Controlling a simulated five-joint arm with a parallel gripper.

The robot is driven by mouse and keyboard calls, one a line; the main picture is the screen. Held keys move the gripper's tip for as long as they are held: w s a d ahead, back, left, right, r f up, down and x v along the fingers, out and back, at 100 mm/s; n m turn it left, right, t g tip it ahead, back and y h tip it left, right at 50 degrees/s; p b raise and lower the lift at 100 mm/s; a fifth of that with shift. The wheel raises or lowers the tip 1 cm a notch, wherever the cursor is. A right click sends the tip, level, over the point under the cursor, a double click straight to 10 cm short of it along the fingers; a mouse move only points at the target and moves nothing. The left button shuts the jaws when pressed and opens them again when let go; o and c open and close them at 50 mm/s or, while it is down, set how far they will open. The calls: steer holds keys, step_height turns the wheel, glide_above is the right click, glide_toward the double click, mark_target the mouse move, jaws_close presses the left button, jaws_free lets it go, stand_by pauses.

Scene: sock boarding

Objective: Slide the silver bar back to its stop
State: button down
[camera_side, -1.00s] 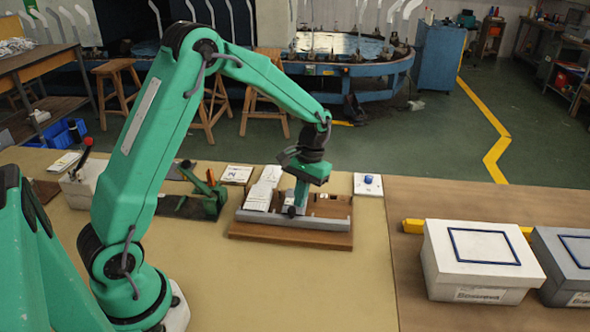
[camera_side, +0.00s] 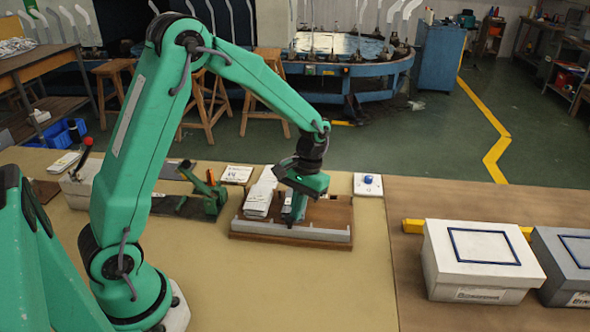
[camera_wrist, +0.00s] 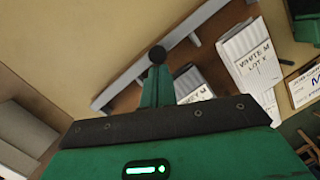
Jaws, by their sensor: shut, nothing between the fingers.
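The silver bar (camera_side: 292,231) lies along the front edge of a brown wooden board (camera_side: 330,212) in the side view. In the wrist view the bar (camera_wrist: 122,88) runs diagonally, with a black round knob (camera_wrist: 157,55) at its middle. My gripper (camera_side: 290,220) is shut and empty, low over the board on the inner side of the bar. In the wrist view its closed fingers (camera_wrist: 157,82) point at the knob and overlap it. I cannot tell whether they touch. The bar's underside and the stop are hidden or not distinguishable.
A white labelled stack (camera_side: 259,196) lies on the board to the left, with a grey labelled piece (camera_wrist: 190,84) beside it. A green lever device (camera_side: 210,195) stands left of the board. A blue button (camera_side: 368,179) on a white plate is behind right. The front table is clear.

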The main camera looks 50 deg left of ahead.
steer(key=shift+s+d, duration=0.2)
steer(key=shift+s, duration=0.05)
stand_by(0.3)
steer(key=shift+w+a, duration=0.3)
steer(key=shift+w, duration=0.5)
steer(key=w, duration=0.1)
steer(key=w+a, duration=0.1)
steer(key=shift+w+r, duration=0.1)
steer(key=shift+w, duration=0.25)
steer(key=v, duration=0.9)
steer(key=shift+a+r, duration=0.3)
steer(key=shift+r, duration=0.1)
steer(key=shift+r, duration=0.1)
